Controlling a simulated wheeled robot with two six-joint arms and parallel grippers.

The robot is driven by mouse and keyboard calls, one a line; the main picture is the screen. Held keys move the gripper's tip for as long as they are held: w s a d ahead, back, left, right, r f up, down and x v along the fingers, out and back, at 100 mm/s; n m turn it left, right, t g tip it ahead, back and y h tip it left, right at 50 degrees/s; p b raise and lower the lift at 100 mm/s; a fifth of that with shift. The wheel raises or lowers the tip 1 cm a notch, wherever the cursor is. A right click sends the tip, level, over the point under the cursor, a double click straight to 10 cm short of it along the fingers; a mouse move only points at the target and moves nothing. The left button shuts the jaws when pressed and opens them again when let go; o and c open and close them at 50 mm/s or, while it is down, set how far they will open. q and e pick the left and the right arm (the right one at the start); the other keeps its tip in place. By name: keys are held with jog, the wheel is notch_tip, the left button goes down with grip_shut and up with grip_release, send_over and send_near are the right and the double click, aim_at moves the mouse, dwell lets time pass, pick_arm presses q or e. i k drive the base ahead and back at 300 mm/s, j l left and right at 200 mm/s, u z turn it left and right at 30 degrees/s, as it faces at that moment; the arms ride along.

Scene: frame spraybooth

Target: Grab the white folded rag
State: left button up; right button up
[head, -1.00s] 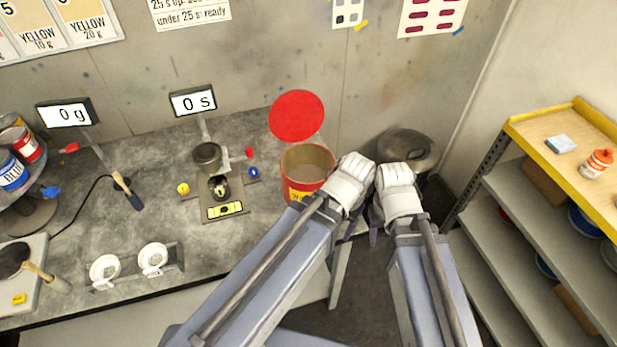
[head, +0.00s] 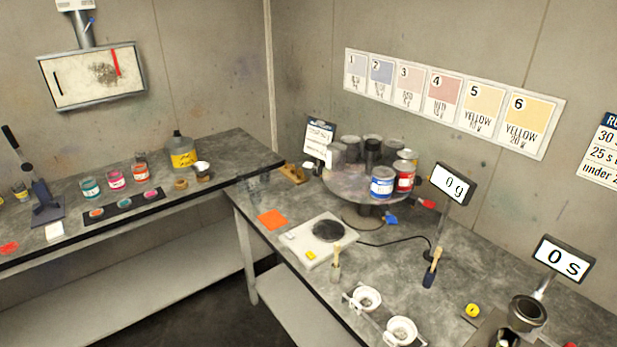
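A small white flat piece (head: 54,231), which looks like a folded rag, lies near the front edge of the left bench (head: 120,214). It sits just left of a dark strip (head: 122,206) with small coloured paint samples, and below a dark blue stand (head: 44,203). It is too small to make out its folds. Neither of my grippers is in view, so nothing shows of what they hold.
An orange square (head: 272,220) and a white scale (head: 319,240) lie on the right bench (head: 440,265). A round turntable (head: 335,183) carries several cans. Jars and a yellow-labelled container (head: 182,155) stand on the left bench. Dark floor shows between the benches.

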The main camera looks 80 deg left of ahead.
aim_at(56, 231)
jog(key=u, duration=4.4)
jog(key=i+j+z, duration=0.1)
jog(key=i+z, duration=0.2)
jog(key=i, duration=1.75)
